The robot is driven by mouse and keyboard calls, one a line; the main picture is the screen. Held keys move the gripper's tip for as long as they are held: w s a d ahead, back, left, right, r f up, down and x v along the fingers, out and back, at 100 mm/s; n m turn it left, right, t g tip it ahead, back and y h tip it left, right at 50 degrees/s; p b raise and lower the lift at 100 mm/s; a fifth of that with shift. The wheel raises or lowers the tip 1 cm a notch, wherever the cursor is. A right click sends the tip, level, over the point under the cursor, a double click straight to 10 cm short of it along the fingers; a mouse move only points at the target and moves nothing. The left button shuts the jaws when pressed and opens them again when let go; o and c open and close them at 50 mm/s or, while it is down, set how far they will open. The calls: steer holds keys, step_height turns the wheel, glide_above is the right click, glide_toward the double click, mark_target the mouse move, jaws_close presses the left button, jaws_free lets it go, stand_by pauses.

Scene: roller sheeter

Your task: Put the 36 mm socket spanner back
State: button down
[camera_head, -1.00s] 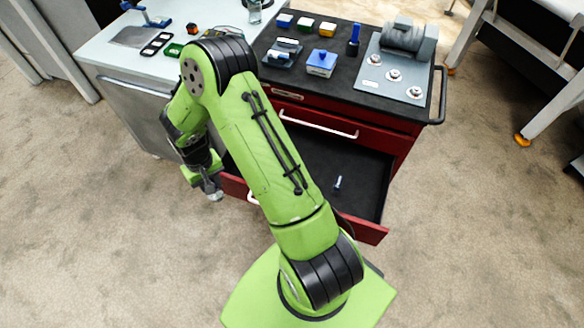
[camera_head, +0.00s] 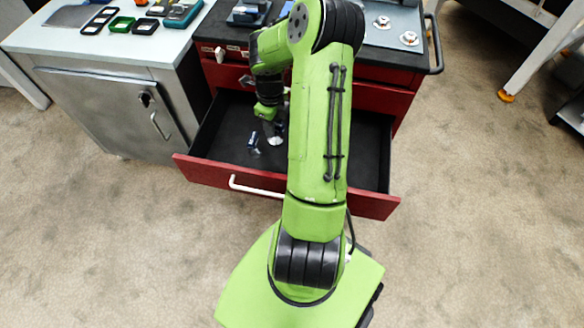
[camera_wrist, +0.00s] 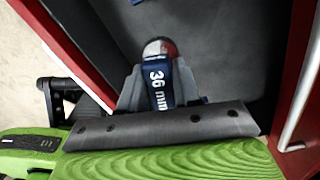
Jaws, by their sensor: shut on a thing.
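My gripper (camera_head: 274,132) is shut on the 36 mm socket spanner (camera_wrist: 158,85). In the wrist view the spanner has a dark blue body with white "36 mm" lettering and a rounded, shiny grey and reddish end pointing away from me. The two grey fingers flank it. In the head view my gripper is over the left part of the open drawer (camera_head: 222,128), with a pale round end below the fingers. I cannot tell whether the spanner touches the drawer floor. A small blue item (camera_head: 253,142) shows just left of my gripper, apparently in the drawer.
The red drawer front (camera_head: 210,172) has a white handle (camera_head: 258,189). A grey cabinet (camera_head: 110,115) with a pale worktop stands left, holding several trays. The dark top of the red cabinet lies behind the drawer. My arm hides the drawer's middle-right. Open floor lies in front.

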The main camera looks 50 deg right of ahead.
steer(key=s+d+f+m+b, duration=0.1)
steer(key=f+m, duration=0.1)
steer(key=f, duration=0.2)
steer(key=s+d+f+m+b, duration=0.1)
steer(key=f+m+b, duration=0.1)
steer(key=f, duration=0.2)
steer(key=s+d+f+m+b, duration=0.1)
steer(key=f+m+b, duration=0.1)
steer(key=f, duration=0.1)
steer(key=shift+s+d+f, duration=0.35)
steer(key=shift+f, duration=0.05)
steer(key=shift+r, duration=0.15)
steer(key=c, duration=0.8)
jaws_free()
steer(key=shift+f, duration=0.2)
steer(key=shift+r, duration=0.1)
